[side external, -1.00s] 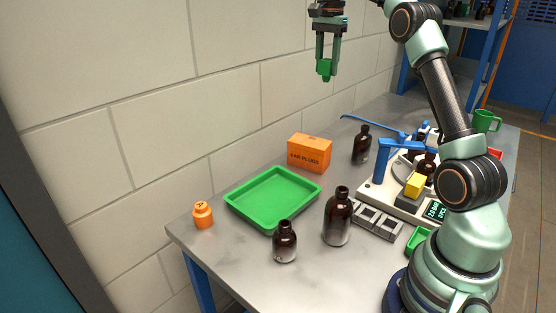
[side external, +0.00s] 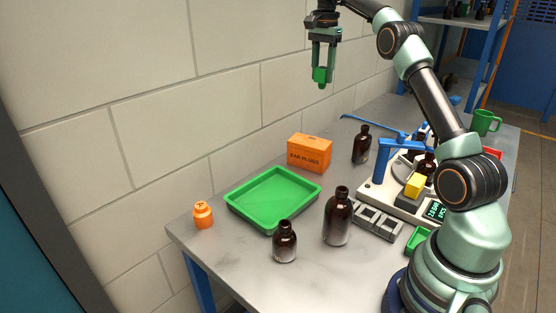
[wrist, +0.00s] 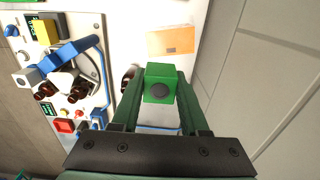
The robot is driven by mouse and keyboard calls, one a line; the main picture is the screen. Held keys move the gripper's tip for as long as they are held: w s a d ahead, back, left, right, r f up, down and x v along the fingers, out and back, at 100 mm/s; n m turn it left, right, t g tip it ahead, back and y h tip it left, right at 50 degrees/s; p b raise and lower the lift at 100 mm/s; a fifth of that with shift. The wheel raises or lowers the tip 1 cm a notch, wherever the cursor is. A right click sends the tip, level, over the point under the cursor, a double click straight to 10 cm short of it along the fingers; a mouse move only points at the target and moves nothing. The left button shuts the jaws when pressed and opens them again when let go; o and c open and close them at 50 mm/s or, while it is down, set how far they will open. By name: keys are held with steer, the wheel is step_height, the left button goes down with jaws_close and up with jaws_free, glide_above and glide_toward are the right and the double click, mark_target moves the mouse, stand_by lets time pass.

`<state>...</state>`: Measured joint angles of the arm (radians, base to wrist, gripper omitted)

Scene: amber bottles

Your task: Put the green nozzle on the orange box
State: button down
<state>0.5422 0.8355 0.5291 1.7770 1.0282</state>
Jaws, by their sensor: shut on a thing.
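My gripper (side external: 320,78) is shut on the green nozzle (side external: 320,75) and holds it high above the table, near the wall. In the wrist view the nozzle (wrist: 160,84) sits between the two fingers, with a dark round hole in its face. The orange box (side external: 309,153), marked "EAR PLUGS", stands on the table below the gripper and apart from it. The box also shows in the wrist view (wrist: 171,41), just beyond the nozzle.
A green tray (side external: 232,201) lies left of the box. Amber bottles (side external: 338,217) stand in front and one (side external: 361,145) to the right of the box. An orange jar (side external: 203,215) is at the left edge. A white station with a blue arm (side external: 384,158) is at right.

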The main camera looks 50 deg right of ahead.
step_height(320, 180, down, 18)
steer(key=shift+r, duration=0.15)
stand_by(0.4)
steer(key=shift+c, duration=2.1)
jaws_free()
